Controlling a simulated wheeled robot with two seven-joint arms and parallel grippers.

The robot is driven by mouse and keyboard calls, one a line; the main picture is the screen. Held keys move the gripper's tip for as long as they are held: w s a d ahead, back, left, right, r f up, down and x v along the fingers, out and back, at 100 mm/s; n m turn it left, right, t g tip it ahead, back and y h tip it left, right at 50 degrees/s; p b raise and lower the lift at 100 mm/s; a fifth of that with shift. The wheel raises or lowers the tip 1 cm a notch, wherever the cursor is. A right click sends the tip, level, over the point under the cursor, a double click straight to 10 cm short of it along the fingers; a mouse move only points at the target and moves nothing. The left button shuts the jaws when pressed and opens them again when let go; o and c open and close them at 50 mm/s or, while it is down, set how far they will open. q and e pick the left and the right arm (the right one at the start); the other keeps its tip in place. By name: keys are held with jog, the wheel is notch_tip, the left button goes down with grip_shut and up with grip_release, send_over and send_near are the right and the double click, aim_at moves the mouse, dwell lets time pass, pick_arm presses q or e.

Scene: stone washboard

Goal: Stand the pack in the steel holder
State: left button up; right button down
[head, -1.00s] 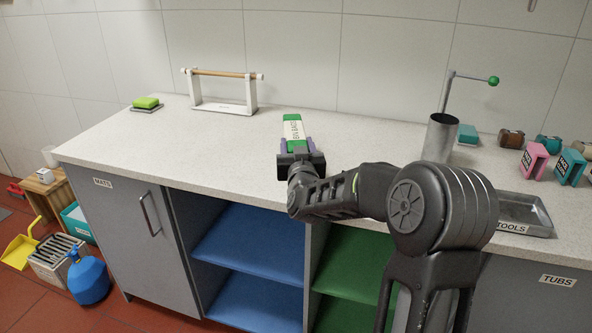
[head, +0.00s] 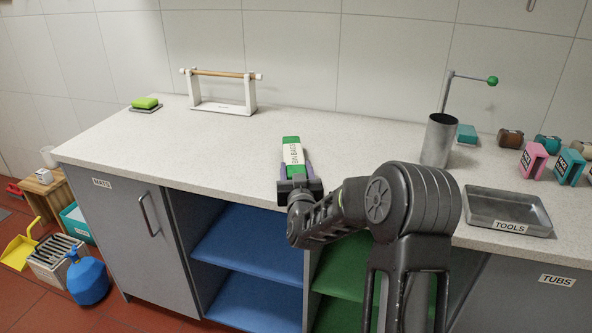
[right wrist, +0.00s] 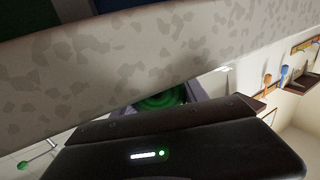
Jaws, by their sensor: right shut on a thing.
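The pack (head: 292,150) is a white and green roll labelled as bin bags. In the head view it lies over the front part of the counter, its long side pointing toward the back wall. My right gripper (head: 295,172) is shut on its near end, with purple fingers on either side. In the right wrist view its green round end (right wrist: 160,98) shows between the fingers. I cannot tell if the pack touches the counter. The steel holder (head: 438,142) is an upright open cylinder to the right, apart from the pack. My left gripper is not in view.
A rod with a green ball (head: 492,81) rises by the holder. A TOOLS tray (head: 480,216) lies in front of it, and small coloured blocks (head: 533,160) stand right. A white roll stand (head: 222,108) and green sponge (head: 145,102) are left. The counter's middle is clear.

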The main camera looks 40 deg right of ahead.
jog(key=c, duration=1.1)
grip_release()
jog(key=shift+f, duration=0.1)
jog(key=o, duration=0.5)
jog(key=shift+r, duration=0.2)
jog(key=shift+s+a+f, duration=0.15)
jog(key=shift+s, duration=0.1)
jog(key=b+v, duration=0.1)
jog(key=v, duration=1)
jog(key=shift+s, duration=0.25)
